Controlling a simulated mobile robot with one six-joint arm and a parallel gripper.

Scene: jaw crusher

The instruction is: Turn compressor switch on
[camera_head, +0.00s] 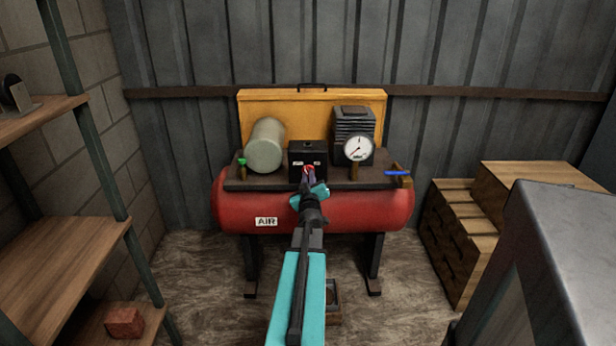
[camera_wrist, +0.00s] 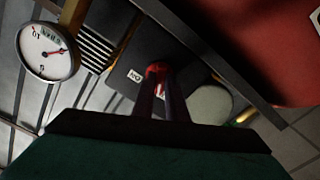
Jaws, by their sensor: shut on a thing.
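The compressor has a red tank (camera_head: 340,212) labelled AIR and stands by the back wall. On its top plate is a black switch box (camera_head: 308,153) with small white labels, which also shows in the wrist view (camera_wrist: 135,93). A red switch knob (camera_wrist: 157,71) is on the box front; in the head view it is mostly hidden. My gripper (camera_head: 309,174) reaches straight to the front of the box. In the wrist view its fingertips (camera_wrist: 158,84) are closed around the red knob. The exact position of the switch is hidden by the fingers.
A white pressure gauge (camera_head: 359,149) stands right of the box, with a grey-green cylinder (camera_head: 265,146) to its left. A blue-handled valve (camera_head: 398,174) is at the right end. Shelves (camera_head: 62,262) stand left, wooden crates (camera_head: 460,225) right. A grey surface (camera_head: 575,250) fills the near right.

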